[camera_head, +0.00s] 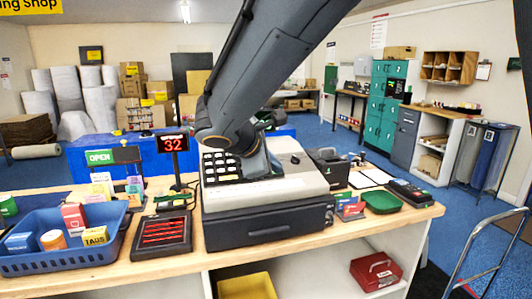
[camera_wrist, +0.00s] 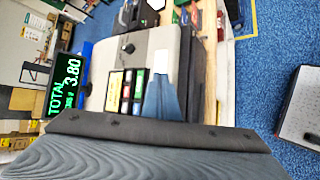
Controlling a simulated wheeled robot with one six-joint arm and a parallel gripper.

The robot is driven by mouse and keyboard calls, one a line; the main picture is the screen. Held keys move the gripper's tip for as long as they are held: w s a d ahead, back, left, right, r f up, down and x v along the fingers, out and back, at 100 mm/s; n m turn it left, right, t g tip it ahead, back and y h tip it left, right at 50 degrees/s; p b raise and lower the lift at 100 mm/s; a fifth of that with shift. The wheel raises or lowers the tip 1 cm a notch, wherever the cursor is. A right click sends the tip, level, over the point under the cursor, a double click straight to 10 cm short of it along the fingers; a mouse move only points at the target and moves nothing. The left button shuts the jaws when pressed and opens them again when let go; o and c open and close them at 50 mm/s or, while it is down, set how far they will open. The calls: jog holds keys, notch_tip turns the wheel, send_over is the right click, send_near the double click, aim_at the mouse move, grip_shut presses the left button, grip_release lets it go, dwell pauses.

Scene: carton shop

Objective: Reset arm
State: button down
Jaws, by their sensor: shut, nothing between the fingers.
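My arm reaches down from the top of the head view to just above the cash register (camera_head: 265,225) on the wooden counter. My gripper (camera_wrist: 161,80) shows in the wrist view as narrow blue-grey fingers, shut and empty, over the register's top beside its keys. The register's light top also shows in the wrist view (camera_wrist: 153,50). In the head view the gripper is partly hidden by my own wrist, and I cannot tell whether it touches the register.
A blue basket (camera_head: 65,262) of small boxes and a red-striped tray (camera_head: 161,235) stand left of the register. A red number display (camera_head: 173,143) stands behind the tray. A green dish (camera_head: 382,201) and a card terminal (camera_head: 410,192) lie at right. Blue floor is open beyond.

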jog(key=s+d+f+m+g+y, duration=0.5)
jog(key=s+d+f+m+g, duration=0.2)
jog(key=s+d+f+m, duration=1)
jog(key=shift+s+d+f+m+g, duration=0.25)
jog(key=shift+s+f+m, duration=0.35)
jog(key=shift+s+f, duration=0.8)
jog(key=shift+s+r, duration=0.3)
